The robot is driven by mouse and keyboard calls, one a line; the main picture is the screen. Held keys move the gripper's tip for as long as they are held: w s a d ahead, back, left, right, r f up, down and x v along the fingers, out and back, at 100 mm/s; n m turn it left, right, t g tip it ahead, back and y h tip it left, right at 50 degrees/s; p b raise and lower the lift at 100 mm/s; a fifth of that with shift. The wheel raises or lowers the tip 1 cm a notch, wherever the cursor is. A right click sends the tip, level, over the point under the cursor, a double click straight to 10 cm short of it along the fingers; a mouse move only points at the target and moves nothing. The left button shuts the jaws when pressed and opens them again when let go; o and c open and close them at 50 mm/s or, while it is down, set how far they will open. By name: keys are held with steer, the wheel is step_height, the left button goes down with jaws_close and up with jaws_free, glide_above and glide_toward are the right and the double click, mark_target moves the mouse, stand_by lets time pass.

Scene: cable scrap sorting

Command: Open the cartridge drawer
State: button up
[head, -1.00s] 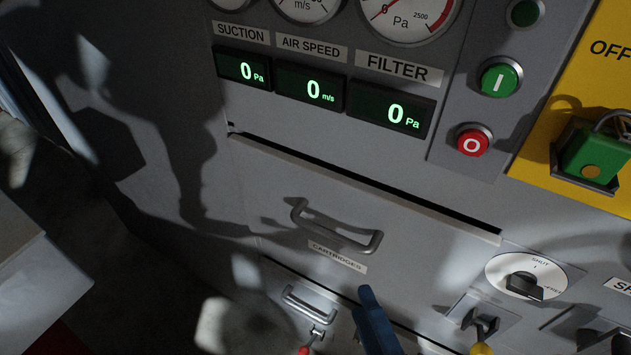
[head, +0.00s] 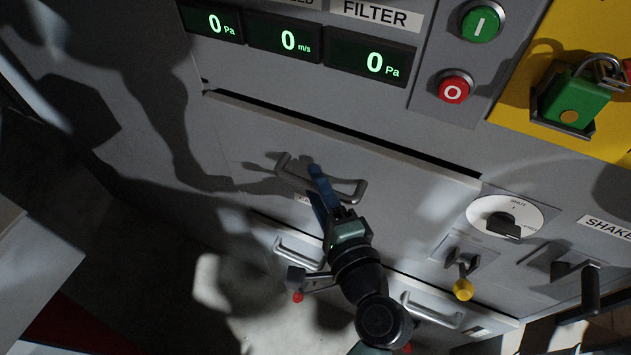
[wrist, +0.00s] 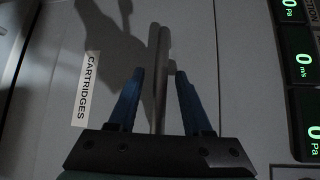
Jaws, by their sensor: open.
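The cartridge drawer (head: 410,190) is a wide grey front below the displays, with a dark gap along its top edge. Whether it stands slightly out I cannot tell. Its grey bar handle (head: 352,194) also shows in the wrist view (wrist: 158,55). The CARTRIDGES label (wrist: 85,88) is left of the handle in the wrist view, and my gripper mostly covers it in the head view. My gripper (head: 314,182) is open at the handle. In the wrist view the bar runs between the two blue fingers (wrist: 160,74), with space on both sides; contact is not visible.
A lower drawer handle (head: 298,252) lies below. To the right are a black rotary knob (head: 503,224), a yellow-ended lever (head: 463,288) and a black lever handle (head: 590,290). Green (head: 480,22) and red (head: 453,90) buttons and a green padlock (head: 575,103) are above.

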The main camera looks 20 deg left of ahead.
steer(key=shift+w+a, duration=0.15)
steer(key=shift+a, duration=0.05)
jaws_close()
stand_by(1.4)
